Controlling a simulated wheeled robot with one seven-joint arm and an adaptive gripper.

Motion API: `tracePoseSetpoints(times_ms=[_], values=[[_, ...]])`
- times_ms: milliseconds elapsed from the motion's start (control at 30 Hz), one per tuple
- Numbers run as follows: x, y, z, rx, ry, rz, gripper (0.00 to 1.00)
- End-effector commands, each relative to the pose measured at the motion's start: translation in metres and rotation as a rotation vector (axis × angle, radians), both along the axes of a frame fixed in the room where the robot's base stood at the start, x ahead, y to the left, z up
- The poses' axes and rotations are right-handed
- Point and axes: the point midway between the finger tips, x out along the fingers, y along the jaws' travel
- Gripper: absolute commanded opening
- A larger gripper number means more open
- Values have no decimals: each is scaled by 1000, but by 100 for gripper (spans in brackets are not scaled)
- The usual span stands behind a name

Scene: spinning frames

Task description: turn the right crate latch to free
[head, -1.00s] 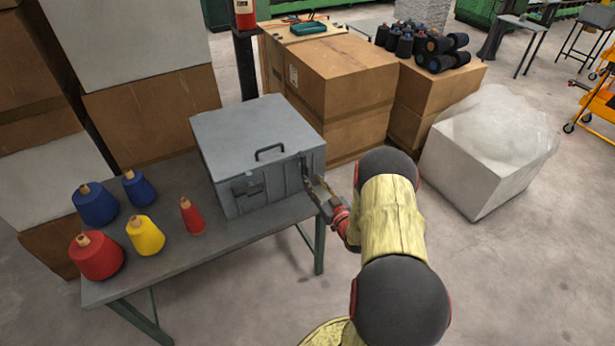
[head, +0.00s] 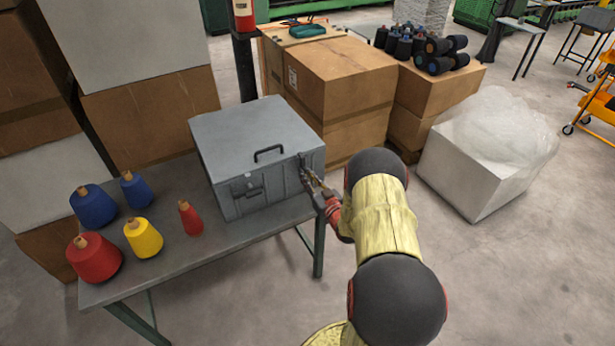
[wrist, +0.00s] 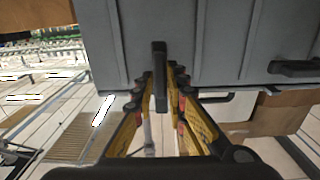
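The grey crate (head: 262,140) stands closed on the table, with a dark lid handle (head: 268,151). The right latch (wrist: 160,62) is a dark narrow bar on the crate's wall, upright in the wrist view. My gripper (wrist: 160,80) has its two fingers on either side of this bar, with slim gaps seeming to show, so I see no firm grip. In the head view my gripper (head: 308,176) is at the crate's right front corner and partly covers the latch. The left latch (head: 247,187) is on the crate's front.
Red, blue and yellow thread cones (head: 143,238) stand on the table (head: 210,255), left of the crate. Cardboard boxes (head: 335,90) are stacked behind the crate. A white box with clear wrap (head: 465,170) stands on the floor at right.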

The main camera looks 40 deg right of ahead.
Motion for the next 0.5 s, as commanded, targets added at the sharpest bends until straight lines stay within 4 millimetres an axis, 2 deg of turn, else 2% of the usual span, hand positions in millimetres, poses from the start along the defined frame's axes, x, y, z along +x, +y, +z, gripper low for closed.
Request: tracePoseSetpoints(times_ms=[167,500], values=[[0,0,0,-1,-1,0,0],[1,0,1,-1,-1,1,0]])
